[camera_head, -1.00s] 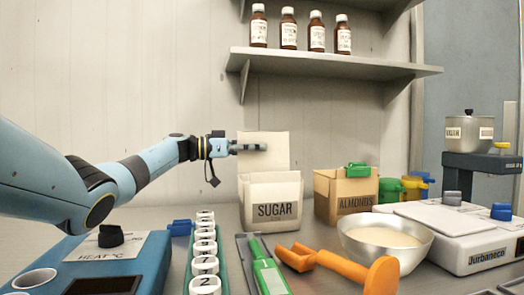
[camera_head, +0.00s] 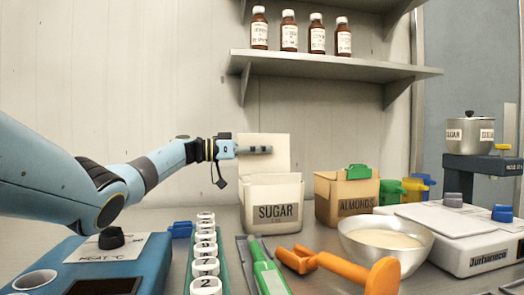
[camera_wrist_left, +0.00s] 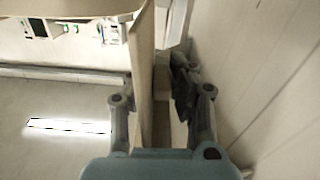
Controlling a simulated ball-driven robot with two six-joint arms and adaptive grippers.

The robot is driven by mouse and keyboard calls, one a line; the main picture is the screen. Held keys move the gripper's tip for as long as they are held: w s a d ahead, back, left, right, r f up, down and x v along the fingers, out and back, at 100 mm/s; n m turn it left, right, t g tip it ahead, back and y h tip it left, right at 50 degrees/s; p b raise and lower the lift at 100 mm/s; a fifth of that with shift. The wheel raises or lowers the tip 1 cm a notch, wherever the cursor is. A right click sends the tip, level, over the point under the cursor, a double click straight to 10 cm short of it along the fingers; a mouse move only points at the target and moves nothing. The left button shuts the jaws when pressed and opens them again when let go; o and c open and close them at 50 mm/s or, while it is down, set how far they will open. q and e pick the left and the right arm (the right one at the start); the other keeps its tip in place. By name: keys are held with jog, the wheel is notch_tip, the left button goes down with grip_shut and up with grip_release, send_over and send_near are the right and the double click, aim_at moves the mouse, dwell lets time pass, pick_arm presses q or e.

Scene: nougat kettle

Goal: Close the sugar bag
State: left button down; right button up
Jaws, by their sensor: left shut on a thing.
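The sugar bag (camera_head: 285,190) is a white paper bag labelled SUGAR, standing upright on the counter. Its tall back flap (camera_head: 277,165) stands up above the mouth. My left gripper (camera_head: 260,150) is at the flap, level with its upper part. In the left wrist view the flap (camera_wrist_left: 147,75) runs edge-on between the fingers, and my left gripper (camera_wrist_left: 155,90) is shut on it. The inside of the bag is hidden. My right gripper is out of view.
The almonds bag (camera_head: 335,200) with a green clip (camera_head: 358,171) stands to the right. A blue clip (camera_head: 181,228) lies left of the sugar bag. In front are white-capped jars (camera_head: 205,249), an orange scoop (camera_head: 325,262) and a metal bowl (camera_head: 375,245). A shelf (camera_head: 330,62) hangs above.

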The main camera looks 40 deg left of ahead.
pick_arm(q)
jog(key=shift+s+d, duration=0.1)
dwell(0.6)
jog(key=shift+s+d+r+m+p, duration=0.25)
jog(key=shift+m+p, duration=0.35)
jog(key=shift+p, duration=0.4)
jog(key=shift+s+d+m+p, duration=0.25)
jog(key=shift+d+m+p, duration=0.1)
jog(key=shift+m+p, duration=0.4)
jog(key=shift+s+d+f+m+p, duration=0.15)
jog(key=shift+s+d+m+p, duration=0.2)
jog(key=shift+m, duration=0.35)
jog(key=shift+s+d+f+m+p, duration=0.15)
jog(key=shift+d+m+p, duration=0.15)
jog(key=shift+m+p, duration=0.35)
jog(key=shift+s+d+f+m+p, duration=0.15)
jog(key=shift+s+d+m+p, duration=0.15)
jog(key=shift+m, duration=0.5)
jog(key=c, duration=1.3)
grip_release()
jog(key=shift+o, duration=0.2)
